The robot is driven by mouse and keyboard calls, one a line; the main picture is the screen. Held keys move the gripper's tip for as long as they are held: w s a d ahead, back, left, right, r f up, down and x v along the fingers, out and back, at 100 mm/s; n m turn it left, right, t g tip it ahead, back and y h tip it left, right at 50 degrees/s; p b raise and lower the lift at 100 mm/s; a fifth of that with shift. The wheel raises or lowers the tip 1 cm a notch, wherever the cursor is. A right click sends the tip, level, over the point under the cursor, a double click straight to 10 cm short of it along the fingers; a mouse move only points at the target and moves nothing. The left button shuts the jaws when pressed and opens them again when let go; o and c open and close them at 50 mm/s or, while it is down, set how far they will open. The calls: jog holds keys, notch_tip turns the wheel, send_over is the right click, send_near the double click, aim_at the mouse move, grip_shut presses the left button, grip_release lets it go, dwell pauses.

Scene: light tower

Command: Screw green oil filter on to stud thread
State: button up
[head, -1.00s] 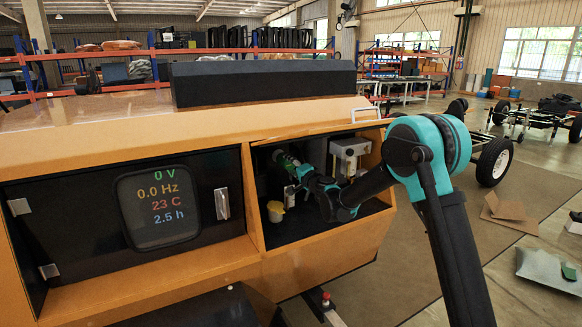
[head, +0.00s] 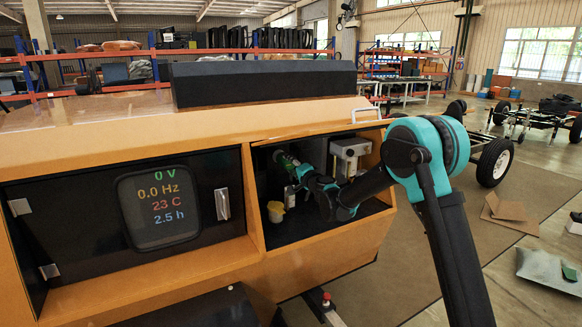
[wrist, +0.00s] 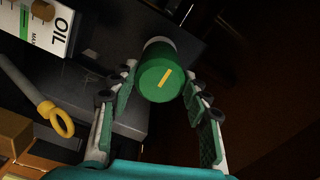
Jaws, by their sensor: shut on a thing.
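The green oil filter (head: 288,161) is at the back of the open compartment, at the end of my gripper. In the wrist view the filter (wrist: 161,78) shows its round green end with a yellow stripe, and a pale grey section lies behind it. My gripper (wrist: 160,79) is shut on the filter, one finger on each side. In the head view my gripper (head: 298,171) reaches into the compartment from the right. The stud thread is hidden behind the filter, so I cannot tell how far the filter is on it.
A yellow ring handle (wrist: 60,122) and a white OIL gauge (wrist: 45,28) are left of my gripper in the wrist view. A yellow cap (head: 275,210) and a white box (head: 349,153) are inside the compartment. The compartment's orange frame (head: 320,238) surrounds the arm closely.

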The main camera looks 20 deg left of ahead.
jog(key=shift+x, duration=0.9)
jog(key=m, duration=0.4)
jog(key=shift+m, duration=0.6)
jog(key=shift+m, duration=2.6)
